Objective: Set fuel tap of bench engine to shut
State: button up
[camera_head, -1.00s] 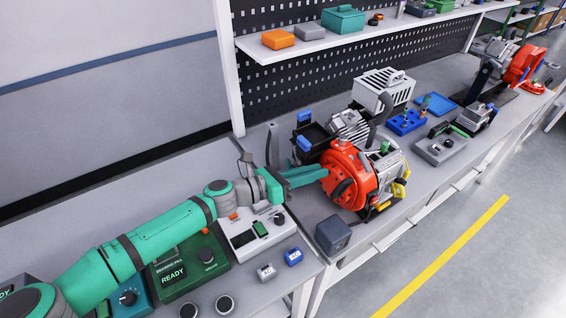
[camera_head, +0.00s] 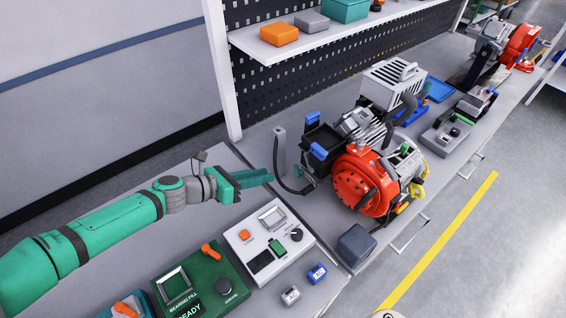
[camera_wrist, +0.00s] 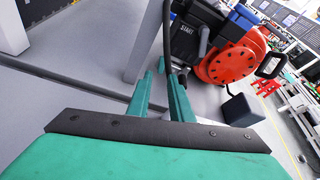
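The bench engine (camera_head: 366,184) stands on the bench right of my gripper, with a round red starter cover facing front. Its red cover also shows in the wrist view (camera_wrist: 228,64). A small yellow part (camera_head: 417,190) and a green-topped part (camera_head: 404,149) sit on its right side. I cannot tell which part is the fuel tap or how it is set. My gripper (camera_head: 268,176) is left of the engine, apart from it. In the wrist view its fingers (camera_wrist: 159,78) are spread with nothing held.
A grey post (camera_head: 280,152) with a black curved cable stands close beyond my fingertips. A dark grey block (camera_head: 356,245) lies in front of the engine. A white panel (camera_head: 268,242) and a green panel (camera_head: 203,285) lie below my arm. A shelf (camera_head: 340,40) runs behind.

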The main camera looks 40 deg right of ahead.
aim_at(295, 169)
jog(key=x, duration=1)
jog(key=shift+s, duration=0.25)
jog(key=shift+d+f, duration=0.1)
jog(key=shift+d, duration=0.35)
jog(key=shift+w, duration=0.1)
grip_shut()
